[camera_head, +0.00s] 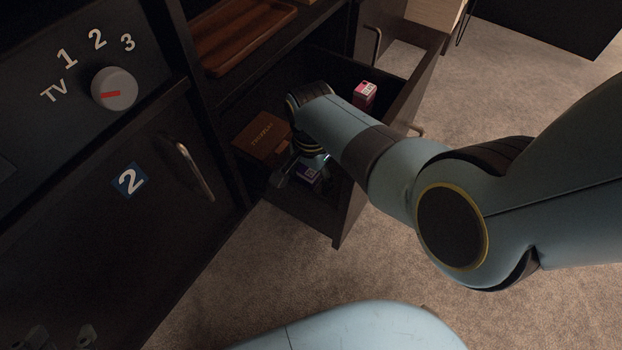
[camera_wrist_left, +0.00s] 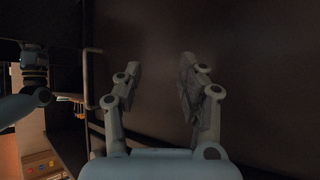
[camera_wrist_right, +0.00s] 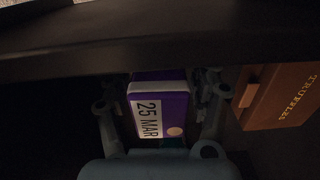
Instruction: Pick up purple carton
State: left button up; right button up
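The purple carton (camera_head: 307,176) is inside the open drawer, partly hidden by my right gripper in the head view. In the right wrist view the purple carton (camera_wrist_right: 160,100) has a white label reading "25 MAR". My right gripper (camera_wrist_right: 162,85) has one finger on each side of it, spread apart, with the carton between them. Contact between the fingers and the carton is hard to make out in the dark. My left gripper (camera_wrist_left: 160,75) is open and empty in front of a dark surface; it also shows at the lower left of the head view (camera_head: 62,338).
A brown box (camera_head: 262,136) stands left of my right gripper in the drawer and close to its finger in the right wrist view (camera_wrist_right: 280,95). A pink and white carton (camera_head: 364,94) is farther back. The drawer's walls (camera_head: 350,212) surround them. A wooden tray (camera_head: 245,35) sits above.

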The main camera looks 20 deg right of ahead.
grip_shut()
jog(key=shift+r, duration=0.15)
